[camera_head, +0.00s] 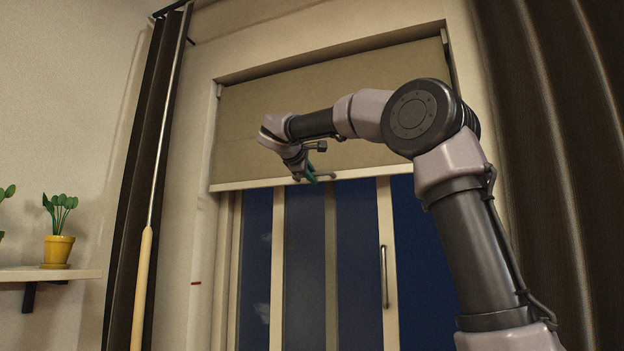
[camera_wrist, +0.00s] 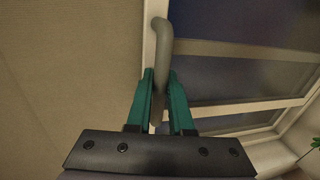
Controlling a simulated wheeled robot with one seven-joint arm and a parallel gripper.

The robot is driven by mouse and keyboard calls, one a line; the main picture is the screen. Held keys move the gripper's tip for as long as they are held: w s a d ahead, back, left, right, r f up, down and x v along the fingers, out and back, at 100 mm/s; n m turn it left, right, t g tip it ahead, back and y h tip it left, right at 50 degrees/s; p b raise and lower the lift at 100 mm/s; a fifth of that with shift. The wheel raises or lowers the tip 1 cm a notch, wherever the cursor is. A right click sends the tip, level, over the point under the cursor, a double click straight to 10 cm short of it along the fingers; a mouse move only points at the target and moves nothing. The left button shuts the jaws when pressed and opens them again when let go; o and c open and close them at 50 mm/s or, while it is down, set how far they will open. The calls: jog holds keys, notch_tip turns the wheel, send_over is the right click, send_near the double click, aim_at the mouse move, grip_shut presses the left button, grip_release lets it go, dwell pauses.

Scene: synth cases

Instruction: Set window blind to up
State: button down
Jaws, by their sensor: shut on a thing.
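The beige window blind (camera_head: 270,103) covers the upper part of the window, and its pale bottom rail (camera_head: 250,184) hangs partway down, with dark glass below. My gripper (camera_head: 312,174) is at this rail, near its middle. In the wrist view the blind's fabric (camera_wrist: 70,70) fills the left side. A grey curved handle (camera_wrist: 162,35) stands out at the blind's edge and passes between the teal fingers of my gripper (camera_wrist: 161,80). The fingers are shut on the handle.
Dark curtains hang at the left (camera_head: 150,130) and right (camera_head: 540,150). A pole with a wooden grip (camera_head: 143,285) stands before the left curtain. A shelf (camera_head: 50,274) with a yellow plant pot (camera_head: 58,249) is at far left. A small red mark (camera_head: 196,283) is beside the window.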

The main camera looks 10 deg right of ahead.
jog(key=c, duration=0.8)
grip_release()
jog(key=shift+c, duration=0.2)
jog(key=v, duration=1)
jog(key=shift+s+a, duration=0.2)
jog(key=shift+s, duration=0.15)
